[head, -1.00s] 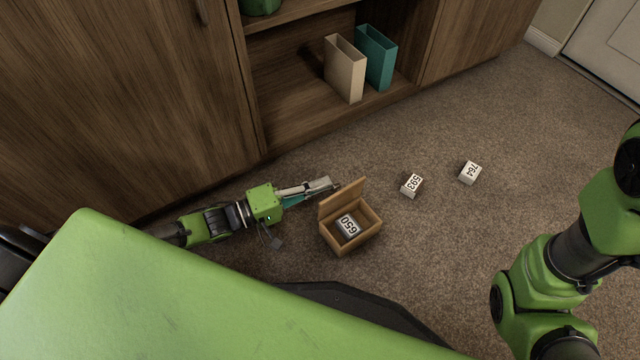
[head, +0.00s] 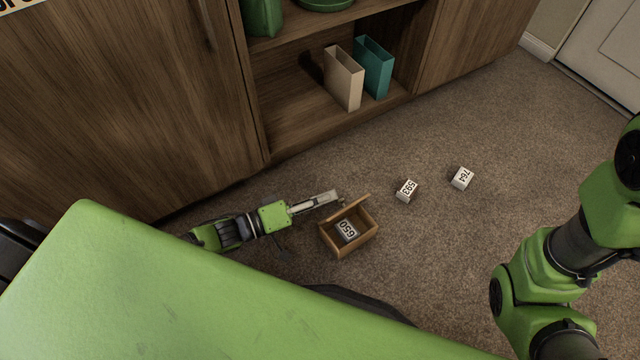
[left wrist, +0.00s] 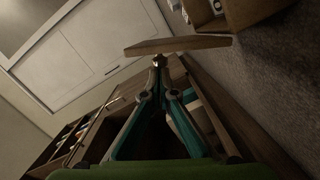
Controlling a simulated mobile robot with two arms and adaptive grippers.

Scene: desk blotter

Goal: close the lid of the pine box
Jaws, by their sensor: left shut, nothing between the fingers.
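The pine box (head: 362,239) stands on the carpet in the head view, with a white block marked 650 (head: 347,230) inside. Its lid (head: 352,207) stands up along the box's far left side, seen nearly edge-on, so the box is open. My left gripper (head: 336,196) is shut and empty, with its tips close behind the lid on the cabinet side. In the left wrist view the shut fingertips (left wrist: 159,62) are right at the lid (left wrist: 180,45); contact is hard to tell. My right gripper is out of view.
White blocks marked 593 (head: 406,191) and 764 (head: 462,178) lie on the carpet right of the box. A wooden cabinet (head: 130,110) stands behind, with a beige holder (head: 344,80) and a teal holder (head: 373,68) on its low shelf.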

